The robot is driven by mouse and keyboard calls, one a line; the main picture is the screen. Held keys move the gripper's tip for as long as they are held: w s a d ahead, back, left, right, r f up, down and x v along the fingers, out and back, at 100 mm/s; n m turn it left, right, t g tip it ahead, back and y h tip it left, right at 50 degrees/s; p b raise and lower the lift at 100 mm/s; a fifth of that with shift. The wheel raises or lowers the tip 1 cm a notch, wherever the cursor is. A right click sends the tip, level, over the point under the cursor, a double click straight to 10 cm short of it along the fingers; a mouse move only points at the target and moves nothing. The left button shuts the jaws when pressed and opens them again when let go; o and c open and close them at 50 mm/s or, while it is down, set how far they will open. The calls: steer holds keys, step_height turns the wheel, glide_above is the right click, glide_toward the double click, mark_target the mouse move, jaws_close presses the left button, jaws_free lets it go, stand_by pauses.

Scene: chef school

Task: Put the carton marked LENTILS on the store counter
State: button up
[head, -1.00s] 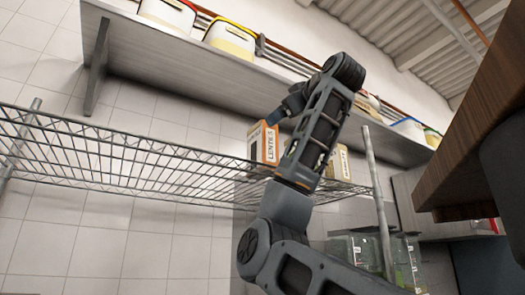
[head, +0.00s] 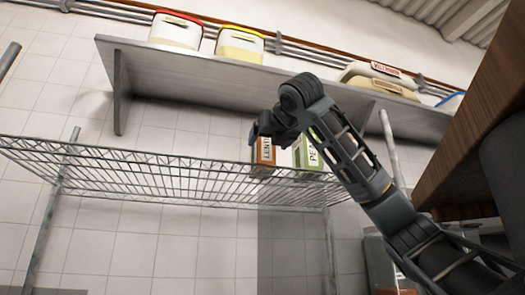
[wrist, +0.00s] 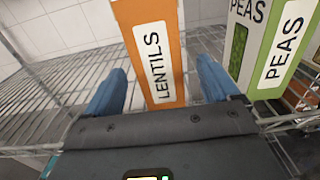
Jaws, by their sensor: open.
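The orange and white carton marked LENTILS (wrist: 172,78) stands on the wire shelf, in the middle of the wrist view. My gripper (wrist: 160,85) is open, its two blue fingers apart on either side of the carton's lower part in that view. I cannot tell whether either finger touches it. In the head view the LENTILS carton (head: 264,154) shows partly behind my gripper (head: 257,138). The store counter cannot be made out for certain.
A green and white PEAS carton (wrist: 265,50) stands close to the right of the LENTILS carton, near my right finger. The wire shelf (head: 150,175) is bare to the left. A grey shelf (head: 200,78) with lidded tubs hangs above. A wooden edge (head: 480,130) juts in at right.

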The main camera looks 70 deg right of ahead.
steer(key=p+x, duration=0.1)
steer(key=x, duration=0.2)
steer(key=p+x, duration=0.1)
steer(key=x, duration=0.3)
steer(key=shift+w+d+f+p, duration=0.1)
steer(key=shift+w+f+p, duration=0.1)
steer(key=shift+p, duration=0.15)
steer(key=shift+c, duration=0.3)
steer(key=c, duration=1.1)
steer(key=shift+r, duration=0.15)
